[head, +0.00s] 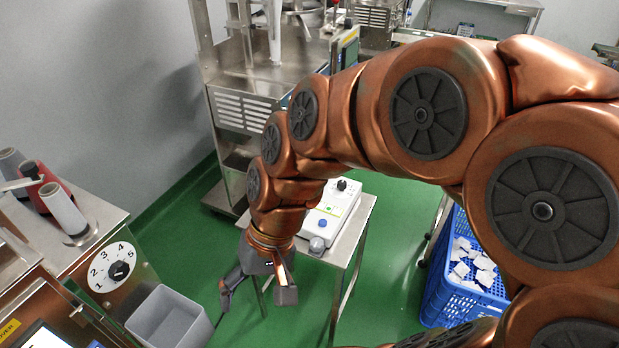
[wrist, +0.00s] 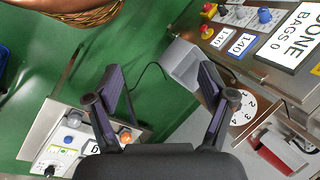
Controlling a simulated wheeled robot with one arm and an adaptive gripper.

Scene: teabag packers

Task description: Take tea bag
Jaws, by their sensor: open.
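My gripper (head: 256,297) hangs in the air over the green floor, between the machine at left and a small metal table. Its two dark fingers are spread wide in the wrist view (wrist: 160,80), with nothing between them. Several small white packets (head: 475,265), which look like tea bags, lie in a blue crate (head: 440,292) at the right. They are well apart from my gripper. The grey bin (head: 170,318) on the front of the left machine shows no tea bag in its visible part. It also shows in the wrist view (wrist: 183,62).
The left machine (head: 90,225) has a numbered dial and thread spools. A white device (head: 330,212) stands on the small metal table (head: 352,235) just behind my gripper. A steel machine (head: 245,85) stands at the back. Green floor (head: 185,235) is clear between them.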

